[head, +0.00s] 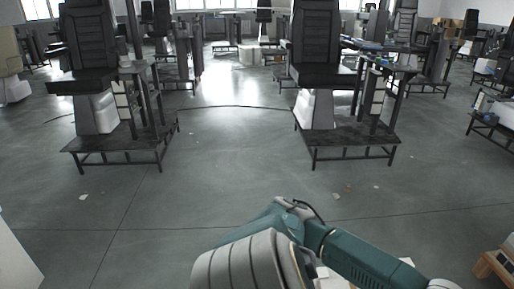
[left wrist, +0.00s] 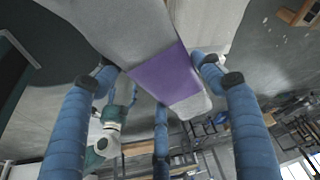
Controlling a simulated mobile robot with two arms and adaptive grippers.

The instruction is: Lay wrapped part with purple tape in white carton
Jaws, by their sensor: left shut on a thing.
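The wrapped part (left wrist: 130,30) is pale grey-white with a band of purple tape (left wrist: 163,72) near its end. It fills the top middle of the left wrist view. My left gripper (left wrist: 160,85) has blue ribbed fingers with dark tips, closed around the part on both sides, with a third finger below. The part hangs clear of the floor. In the head view neither gripper shows, only a teal and grey arm of mine. A white surface (head: 334,281) shows partly behind that arm; I cannot tell whether it is the white carton.
Two black seats on dark platforms (head: 120,143) and (head: 345,138) stand ahead, with more rows behind. A wooden pallet or crate (head: 497,264) is at the lower right. A white panel (head: 14,255) is at the lower left. The grey floor between is mostly clear, with small scraps.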

